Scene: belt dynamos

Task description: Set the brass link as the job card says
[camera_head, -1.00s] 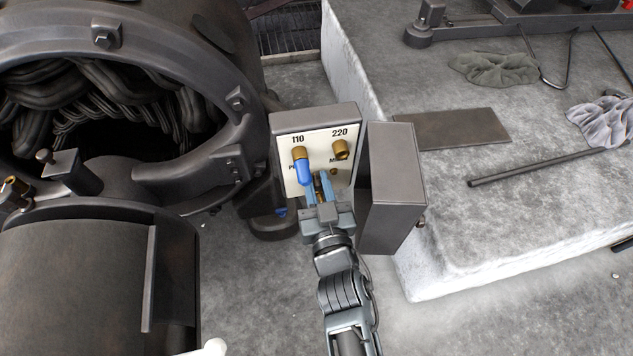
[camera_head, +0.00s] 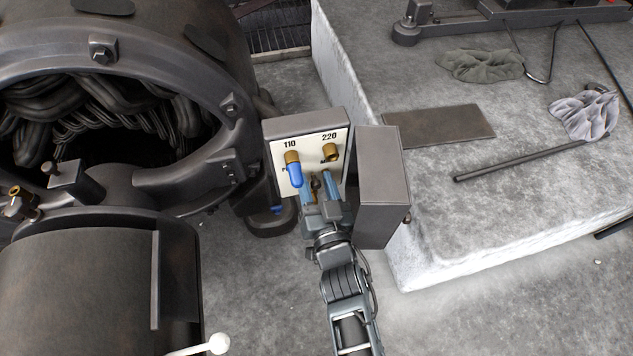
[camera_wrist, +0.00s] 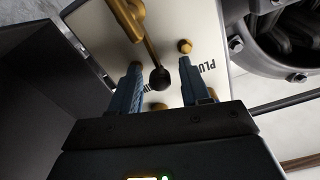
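A box with a white panel (camera_head: 273,148) carries brass posts under the marks 110 (camera_head: 291,157) and 220 (camera_head: 330,152). In the wrist view, a brass bar (camera_wrist: 148,42), which looks like the link, ends in a dark round knob (camera_wrist: 160,78). My gripper (camera_head: 316,186) is at the lower part of the panel. Its fingers (camera_wrist: 159,88) stand apart on both sides of the knob, with gaps showing. The fingers hide part of the panel's lower lettering. I see no readable job card.
The box's grey door (camera_head: 384,180) stands open close to the right of my gripper. A large dark machine (camera_head: 225,150) fills the left. A pale stone block (camera_head: 440,240) at right bears a flat plate (camera_head: 438,125), a rod (camera_head: 520,155) and rags (camera_head: 480,65).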

